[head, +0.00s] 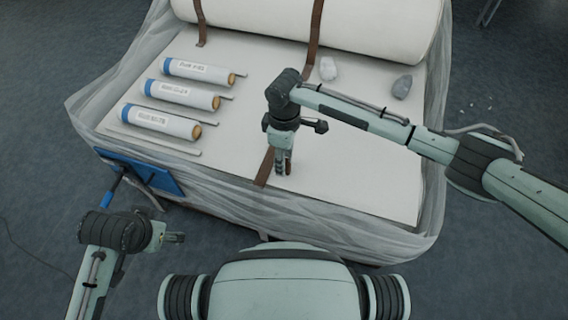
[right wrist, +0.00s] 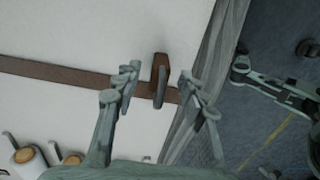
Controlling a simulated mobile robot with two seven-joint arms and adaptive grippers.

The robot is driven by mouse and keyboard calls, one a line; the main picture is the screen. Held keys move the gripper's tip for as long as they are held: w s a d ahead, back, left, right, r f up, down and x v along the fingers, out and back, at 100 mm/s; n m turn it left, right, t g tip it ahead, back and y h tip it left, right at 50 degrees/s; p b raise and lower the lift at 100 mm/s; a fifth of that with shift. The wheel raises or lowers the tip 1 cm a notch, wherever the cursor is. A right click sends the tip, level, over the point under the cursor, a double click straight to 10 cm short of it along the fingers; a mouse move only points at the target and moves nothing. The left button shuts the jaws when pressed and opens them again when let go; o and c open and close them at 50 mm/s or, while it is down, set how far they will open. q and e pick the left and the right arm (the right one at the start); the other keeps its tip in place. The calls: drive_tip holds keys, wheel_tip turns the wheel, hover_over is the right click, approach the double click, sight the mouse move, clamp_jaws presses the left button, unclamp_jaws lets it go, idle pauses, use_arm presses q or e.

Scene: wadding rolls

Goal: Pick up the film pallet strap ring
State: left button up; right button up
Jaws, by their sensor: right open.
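The film pallet strap ring (right wrist: 160,78) shows in the right wrist view as a small brown piece standing up from the brown strap (right wrist: 75,76), near the pallet's edge. My right gripper (right wrist: 157,88) is open, with its fingers on either side of the ring in that view. I cannot tell whether they touch it. In the head view my right gripper (head: 284,166) points down at the strap near the front edge and mostly hides the ring. My left gripper (head: 177,237) is off the pallet at the lower left, its opening unclear.
The white-topped pallet (head: 360,180) is wrapped in clear film. Three labelled rolls (head: 182,95) lie at its left, and a large white roll (head: 380,30) lies at the back. A blue panel (head: 140,170) is at the front left.

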drive_tip(key=shift+f, duration=0.95)
clamp_jaws()
drive_tip(key=shift+r, duration=0.1)
